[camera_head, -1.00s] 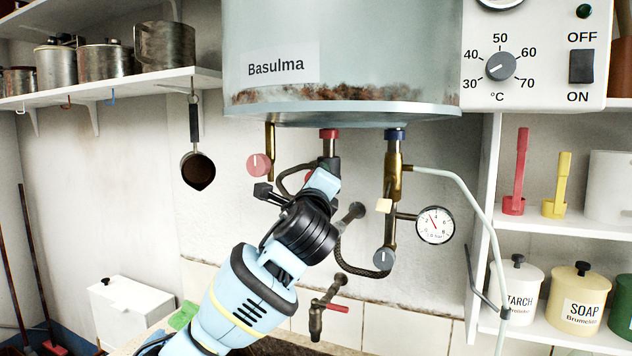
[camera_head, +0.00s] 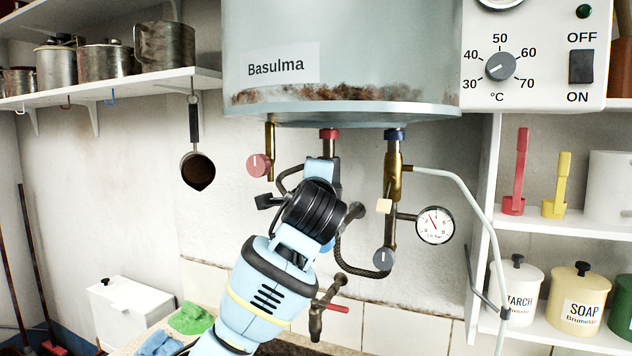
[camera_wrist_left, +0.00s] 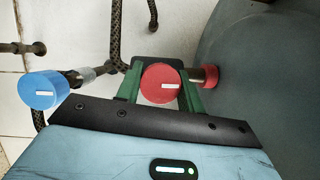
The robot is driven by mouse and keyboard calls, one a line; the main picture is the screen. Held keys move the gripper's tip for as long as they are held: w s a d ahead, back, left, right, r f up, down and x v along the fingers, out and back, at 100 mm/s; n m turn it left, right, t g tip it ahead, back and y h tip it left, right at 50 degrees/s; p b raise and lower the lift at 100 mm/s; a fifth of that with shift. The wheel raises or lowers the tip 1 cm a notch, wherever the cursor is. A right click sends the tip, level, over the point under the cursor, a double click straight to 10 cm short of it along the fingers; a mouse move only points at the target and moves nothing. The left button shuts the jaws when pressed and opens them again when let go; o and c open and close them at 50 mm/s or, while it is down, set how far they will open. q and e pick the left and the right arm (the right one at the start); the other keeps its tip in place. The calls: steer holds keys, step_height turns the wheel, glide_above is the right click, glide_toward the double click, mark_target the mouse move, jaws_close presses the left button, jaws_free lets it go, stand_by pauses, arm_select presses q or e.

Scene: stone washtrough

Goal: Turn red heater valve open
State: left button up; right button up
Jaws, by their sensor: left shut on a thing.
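The red heater valve knob (camera_wrist_left: 160,84) is round with a white line across its face that points toward the heater side. In the left wrist view it sits between the two green fingers of my left gripper (camera_wrist_left: 160,96), which is shut on it. In the head view my left gripper (camera_head: 321,172) reaches up to the pipe under the heater's red collar (camera_head: 329,133) and hides the knob. The red collar also shows in the wrist view (camera_wrist_left: 210,76), beside the grey heater body (camera_wrist_left: 270,75). My right gripper is not in view.
A paler red knob (camera_head: 258,165) hangs on a thin brass pipe just left of my gripper. To the right are a brass pipe with a blue collar (camera_head: 395,134) and a pressure gauge (camera_head: 435,225). A blue knob (camera_wrist_left: 38,90) shows in the wrist view.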

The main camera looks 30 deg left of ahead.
arm_select(q)
steer(key=o, duration=1)
steer(key=shift+v, duration=3.95)
